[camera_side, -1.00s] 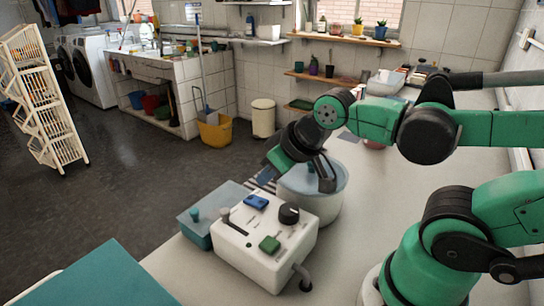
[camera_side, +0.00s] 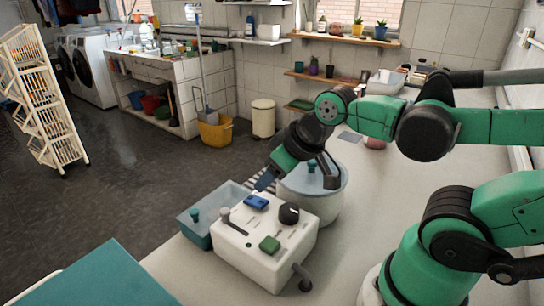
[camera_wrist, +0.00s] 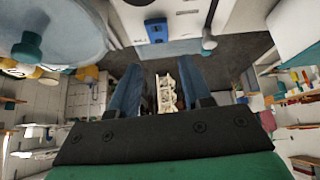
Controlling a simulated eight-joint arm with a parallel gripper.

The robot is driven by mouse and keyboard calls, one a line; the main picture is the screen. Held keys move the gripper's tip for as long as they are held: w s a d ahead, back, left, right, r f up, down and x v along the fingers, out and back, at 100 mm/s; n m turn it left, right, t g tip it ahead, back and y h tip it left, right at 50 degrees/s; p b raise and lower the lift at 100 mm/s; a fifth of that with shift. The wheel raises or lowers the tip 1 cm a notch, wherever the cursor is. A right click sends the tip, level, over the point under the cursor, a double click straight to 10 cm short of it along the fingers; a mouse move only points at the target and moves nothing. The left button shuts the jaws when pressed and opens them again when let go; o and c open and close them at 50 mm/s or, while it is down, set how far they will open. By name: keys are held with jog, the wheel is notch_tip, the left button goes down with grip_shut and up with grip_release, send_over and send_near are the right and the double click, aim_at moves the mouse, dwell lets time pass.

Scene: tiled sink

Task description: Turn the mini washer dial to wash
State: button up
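A blue button (camera_side: 256,201), a green button (camera_side: 269,244) and a grey lever (camera_side: 226,215) share the panel. My gripper (camera_side: 266,180) is above the panel's back edge, near the blue button and apart from the dial. In the wrist view my gripper (camera_wrist: 160,88) is open with nothing between its fingers.
The tub's teal lid and knob (camera_wrist: 27,47) are close beside my gripper in the wrist view. A teal surface (camera_side: 100,277) lies at the front left. The pale counter (camera_side: 385,190) is mostly clear to the right of the washer.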

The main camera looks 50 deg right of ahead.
aim_at(290, 209)
jog(key=o, duration=0.4)
jog(key=s+d+n+g, duration=0.1)
jog(key=n, duration=0.1)
jog(key=s+n+g+y, duration=0.1)
jog(key=n, duration=0.1)
jog(key=s+d+n+g, duration=0.1)
jog(key=n, duration=0.1)
jog(key=shift+s+d+f+y, duration=0.3)
jog(key=shift+s+f+y, duration=0.05)
jog(key=shift+s+y, duration=0.05)
jog(key=shift+o, duration=0.2)
jog(key=shift+s+n+g+y, duration=0.15)
jog(key=shift+s+n+y, duration=0.15)
jog(key=shift+n, duration=0.3)
jog(key=shift+s+n+g+y, duration=0.15)
jog(key=shift+n+y, duration=0.15)
jog(key=shift+n, duration=0.3)
jog(key=shift+x, duration=2.6)
grip_shut()
